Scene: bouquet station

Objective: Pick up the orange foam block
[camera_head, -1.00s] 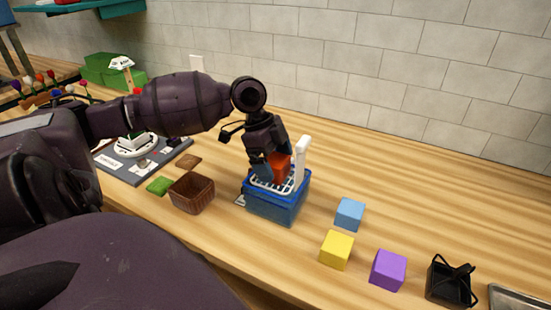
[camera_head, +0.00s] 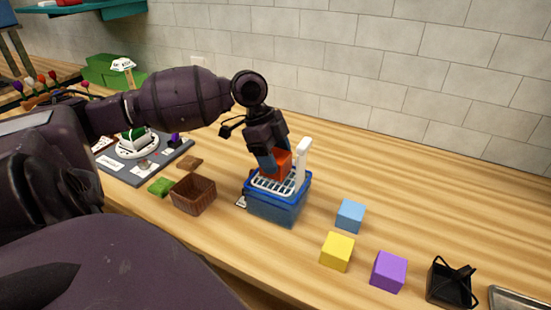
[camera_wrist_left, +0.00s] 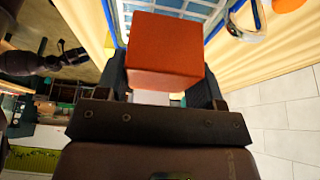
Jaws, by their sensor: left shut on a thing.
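The orange foam block (camera_head: 277,163) is between the fingers of my left gripper (camera_head: 268,160), just above the white grid on top of a blue container (camera_head: 277,208). In the left wrist view the orange foam block (camera_wrist_left: 164,52) fills the space between the two dark fingers, and my left gripper (camera_wrist_left: 165,85) is shut on it. The blue container's rim and grid show beyond the block there. Whether the block's underside touches the grid cannot be told.
A blue block (camera_head: 350,215), a yellow block (camera_head: 337,251) and a purple block (camera_head: 388,271) lie to the right. A black basket (camera_head: 450,285) stands at far right. A brown basket (camera_head: 193,194) stands left of the container. A white upright handle (camera_head: 302,163) rises close beside the block.

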